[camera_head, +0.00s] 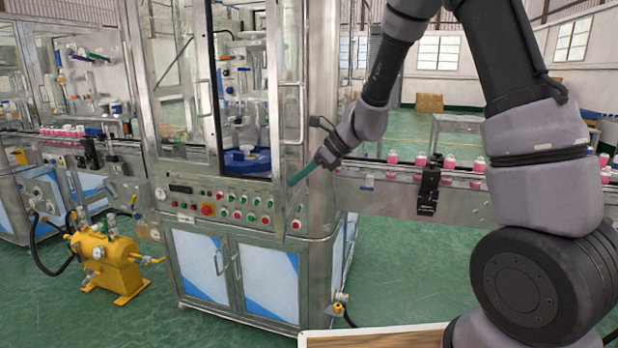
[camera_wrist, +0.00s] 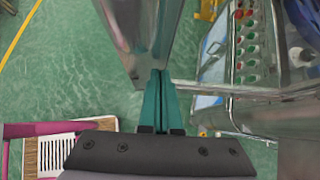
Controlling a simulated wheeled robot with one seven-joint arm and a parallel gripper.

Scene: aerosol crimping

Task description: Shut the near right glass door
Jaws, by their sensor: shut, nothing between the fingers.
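The near right glass door (camera_head: 274,95), steel-framed with a vertical handle, stands swung out from the crimping machine and shows nearly edge-on in the head view. The opening beside it exposes the machine's inside. My gripper (camera_head: 292,184) has teal fingers, shut and empty, at the lower part of this door, on its right side. In the wrist view the shut fingertips (camera_wrist: 160,75) are at the end of a shiny steel panel (camera_wrist: 145,35), which looks like the door's frame. I cannot tell whether they touch it.
The control panel (camera_head: 235,205) with several buttons lies below the opening. The left glass door (camera_head: 168,75) is beside the opening. A conveyor (camera_head: 385,188) with pink bottles runs to the right. A yellow pump unit (camera_head: 105,262) stands at the left on the green floor.

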